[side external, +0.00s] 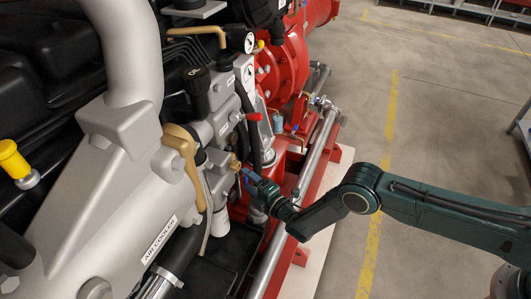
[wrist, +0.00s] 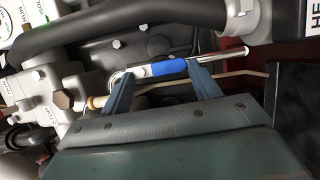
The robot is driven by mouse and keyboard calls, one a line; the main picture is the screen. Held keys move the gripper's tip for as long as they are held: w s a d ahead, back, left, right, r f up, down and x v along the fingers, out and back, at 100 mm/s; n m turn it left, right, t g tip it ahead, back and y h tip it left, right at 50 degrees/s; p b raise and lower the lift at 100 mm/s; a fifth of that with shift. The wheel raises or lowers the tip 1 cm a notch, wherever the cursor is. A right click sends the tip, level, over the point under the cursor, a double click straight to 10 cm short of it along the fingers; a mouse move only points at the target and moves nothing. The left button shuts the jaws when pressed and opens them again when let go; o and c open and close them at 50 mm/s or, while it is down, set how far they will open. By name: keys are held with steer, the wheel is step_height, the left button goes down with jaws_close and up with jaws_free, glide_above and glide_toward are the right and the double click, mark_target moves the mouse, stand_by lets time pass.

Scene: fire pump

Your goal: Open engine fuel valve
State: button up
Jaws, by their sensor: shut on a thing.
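The fuel valve's handle is a silver lever with a blue sleeve (wrist: 170,67), lying nearly level across the upper middle of the wrist view. My gripper (wrist: 160,76) has one blue finger at each end of the blue sleeve, and it is shut on this handle. The exact contact at the fingertips is hard to see. In the side external view my gripper (side external: 246,176) reaches in from the right against the engine's side, just right of a small brass fitting (side external: 235,163). The handle itself is too small and covered to make out there.
A brass hex plug (wrist: 62,100) sits on the grey block left of the fingers. A thick black hose (wrist: 120,35) runs above the handle. A small red lever (side external: 254,117) sticks out above my gripper. A red frame and pipe (side external: 302,185) lie close beside it. Open floor (side external: 455,125) is at the right.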

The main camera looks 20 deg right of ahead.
steer(key=o, duration=1)
steer(key=shift+s, duration=0.15)
steer(key=shift+v, duration=3.55)
